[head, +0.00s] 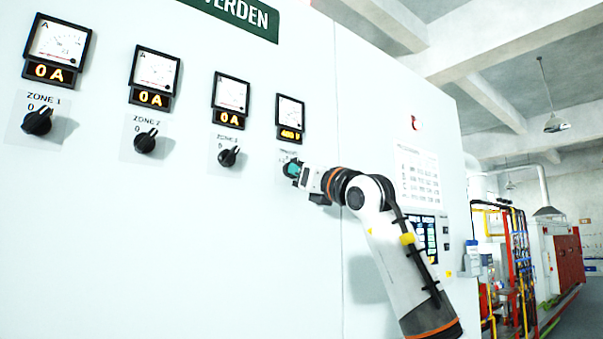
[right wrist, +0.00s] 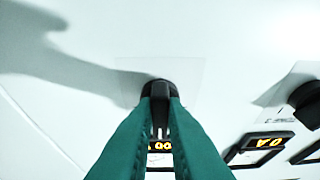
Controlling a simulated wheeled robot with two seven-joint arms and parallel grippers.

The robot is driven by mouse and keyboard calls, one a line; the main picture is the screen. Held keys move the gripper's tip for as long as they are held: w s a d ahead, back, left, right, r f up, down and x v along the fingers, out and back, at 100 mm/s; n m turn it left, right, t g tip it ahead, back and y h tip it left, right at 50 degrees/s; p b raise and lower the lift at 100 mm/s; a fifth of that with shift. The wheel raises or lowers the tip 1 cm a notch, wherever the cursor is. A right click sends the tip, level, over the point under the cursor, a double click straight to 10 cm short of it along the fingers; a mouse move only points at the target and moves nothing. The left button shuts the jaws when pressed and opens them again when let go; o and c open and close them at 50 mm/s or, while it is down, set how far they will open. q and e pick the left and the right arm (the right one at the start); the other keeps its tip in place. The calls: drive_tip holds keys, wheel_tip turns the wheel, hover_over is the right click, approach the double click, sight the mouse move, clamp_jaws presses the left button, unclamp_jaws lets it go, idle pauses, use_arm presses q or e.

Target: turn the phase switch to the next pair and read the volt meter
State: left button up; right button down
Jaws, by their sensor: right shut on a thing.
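The volt meter (head: 290,110) is the rightmost of the meters on the pale cabinet front, with a lit orange display (head: 290,134) that seems to read about 400 V. Its needle is too small to read. Below it my right gripper (head: 291,169), with teal fingers, is at the phase switch, which it mostly hides in the head view. In the right wrist view the black switch knob (right wrist: 160,92) sits between the two fingertips, which are shut on it. The switch's position marks cannot be read. My left gripper is not in view.
Three ammeters reading 0 A, such as the zone 1 meter (head: 59,42), stand to the left, each above a black knob (head: 37,121). A neighbouring knob (right wrist: 306,98) shows at the right wrist view's edge. A printed chart (head: 418,176) hangs right of my gripper.

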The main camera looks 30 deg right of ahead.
drive_tip(key=c, duration=1.5)
unclamp_jaws()
drive_tip(key=shift+s+r, duration=0.1)
drive_tip(key=shift+r, duration=0.1)
drive_tip(key=shift+c, duration=0.2)
drive_tip(key=shift+o, duration=0.3)
drive_tip(key=shift+f, duration=0.1)
drive_tip(key=b+v, duration=0.6)
drive_tip(key=v, duration=0.6)
